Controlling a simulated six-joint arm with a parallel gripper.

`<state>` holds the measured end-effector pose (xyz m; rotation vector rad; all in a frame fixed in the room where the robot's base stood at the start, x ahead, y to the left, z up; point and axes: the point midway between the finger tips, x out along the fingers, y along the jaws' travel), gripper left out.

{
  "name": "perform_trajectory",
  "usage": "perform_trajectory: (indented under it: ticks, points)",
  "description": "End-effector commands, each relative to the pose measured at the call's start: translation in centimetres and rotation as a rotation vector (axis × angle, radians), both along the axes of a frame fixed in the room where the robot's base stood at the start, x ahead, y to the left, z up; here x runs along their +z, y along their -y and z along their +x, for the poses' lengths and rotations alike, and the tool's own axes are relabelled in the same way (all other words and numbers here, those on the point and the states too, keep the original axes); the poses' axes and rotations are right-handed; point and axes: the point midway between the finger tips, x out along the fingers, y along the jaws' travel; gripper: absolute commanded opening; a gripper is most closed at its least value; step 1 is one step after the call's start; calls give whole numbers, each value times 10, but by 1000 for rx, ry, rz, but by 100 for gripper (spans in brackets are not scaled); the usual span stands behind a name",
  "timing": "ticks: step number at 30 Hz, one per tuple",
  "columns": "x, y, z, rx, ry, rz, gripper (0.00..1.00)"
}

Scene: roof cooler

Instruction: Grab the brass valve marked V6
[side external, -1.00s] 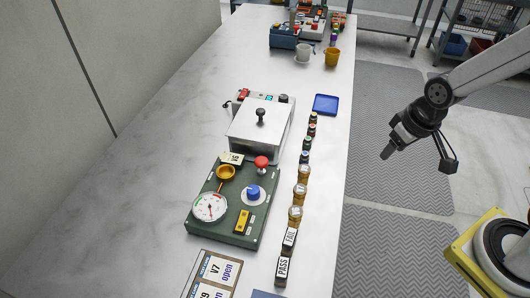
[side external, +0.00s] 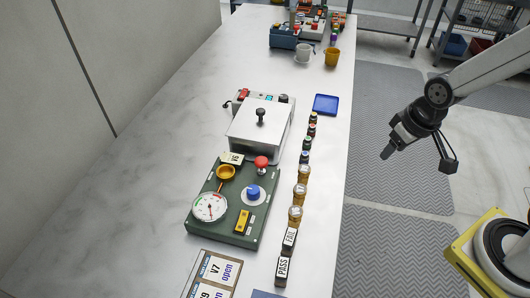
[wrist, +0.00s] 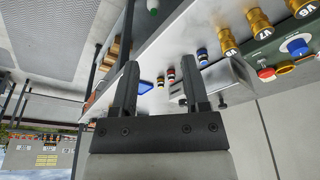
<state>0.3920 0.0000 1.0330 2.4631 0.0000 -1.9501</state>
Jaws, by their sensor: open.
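Three brass valves stand in a row along the right of the green panel in the side external view, a far one (side external: 304,173), a middle one (side external: 300,191) and a near one (side external: 295,214). Their labels are too small to read there. In the wrist view, the valve at the upper right (wrist: 303,6) has a label that seems to read V6, though 6 and 9 are hard to tell apart when tilted.
The green panel (side external: 228,233) has a gauge, a red button and a blue knob. PASS (side external: 282,270) and FAIL (side external: 289,239) blocks stand in front of the valves, small vials (side external: 310,130) behind. A white lidded box (side external: 258,128) and blue tray (side external: 326,104) are farther back.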

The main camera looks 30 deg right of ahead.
Motion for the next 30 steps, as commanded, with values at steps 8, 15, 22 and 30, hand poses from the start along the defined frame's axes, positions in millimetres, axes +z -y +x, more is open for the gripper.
perform_trajectory:
  ticks: [8,15,22,30]
  points:
    - [0,0,0,0,0,0,59]
    - [0,0,0,0,0,0,89]
    - [0,-1,1,-7,-1,3,89]
    - [-3,-15,10,-111,-20,36,89]
